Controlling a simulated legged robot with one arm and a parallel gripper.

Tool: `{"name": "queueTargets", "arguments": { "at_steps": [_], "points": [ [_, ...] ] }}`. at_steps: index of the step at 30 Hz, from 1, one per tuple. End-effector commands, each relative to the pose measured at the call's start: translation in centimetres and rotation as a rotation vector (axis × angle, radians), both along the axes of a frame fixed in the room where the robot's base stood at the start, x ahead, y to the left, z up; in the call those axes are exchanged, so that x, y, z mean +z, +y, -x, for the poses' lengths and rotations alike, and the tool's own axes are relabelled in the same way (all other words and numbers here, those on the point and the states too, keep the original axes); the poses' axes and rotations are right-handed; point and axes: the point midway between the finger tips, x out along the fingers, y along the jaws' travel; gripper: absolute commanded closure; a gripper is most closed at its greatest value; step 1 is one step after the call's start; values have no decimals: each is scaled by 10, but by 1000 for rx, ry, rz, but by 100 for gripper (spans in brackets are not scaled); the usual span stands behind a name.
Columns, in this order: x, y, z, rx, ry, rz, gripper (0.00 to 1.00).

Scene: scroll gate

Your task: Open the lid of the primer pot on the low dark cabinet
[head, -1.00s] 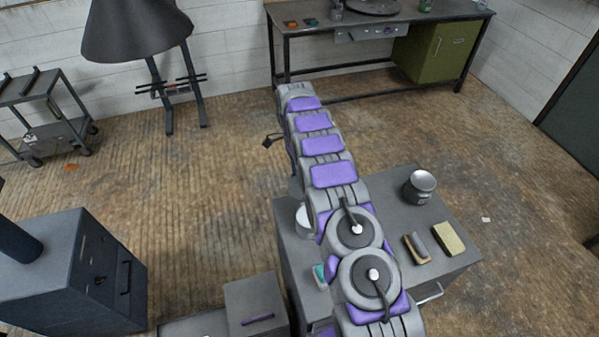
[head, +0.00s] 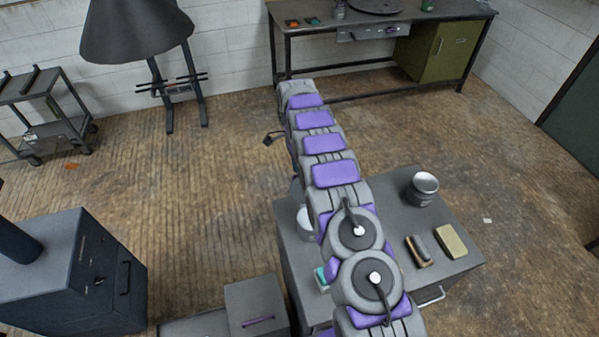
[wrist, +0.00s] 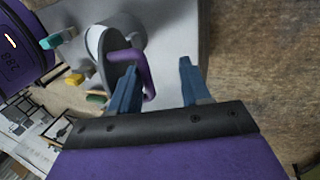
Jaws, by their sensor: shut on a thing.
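In the wrist view, a pale grey pot (wrist: 97,40) has a round grey lid (wrist: 119,80) with a purple loop handle (wrist: 143,70). The lid stands at an angle to the pot. My gripper's blue fingers (wrist: 158,88) are around the far part of the handle, which lies against the left finger. A gap shows by the right finger. In the head view, the pot (head: 305,223) stands on the dark cabinet (head: 385,195), partly hidden behind my arm. My gripper is hidden there.
On the cabinet are a metal-topped can (head: 422,189), a brush-like block (head: 418,250), a yellowish block (head: 451,242) and a teal item (head: 321,277). A dark blue cabinet (head: 60,275) stands at left. A workbench (head: 385,30) is at the back. Open floor lies between.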

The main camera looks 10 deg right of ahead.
Motion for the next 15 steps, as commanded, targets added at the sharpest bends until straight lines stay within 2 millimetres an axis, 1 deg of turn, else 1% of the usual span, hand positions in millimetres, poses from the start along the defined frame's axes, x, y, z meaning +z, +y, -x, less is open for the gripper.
{"name": "queueTargets", "arguments": {
  "at_steps": [1, 3, 11, 15],
  "points": [
    [7, 1, -5, 1, -13, -2, 62],
    [15, 2, -8, 2, -14, -1, 62],
    [42, 3, -13, 0, -7, 0, 62],
    [50, 3, -14, 0, -5, 0, 62]
  ]
}}
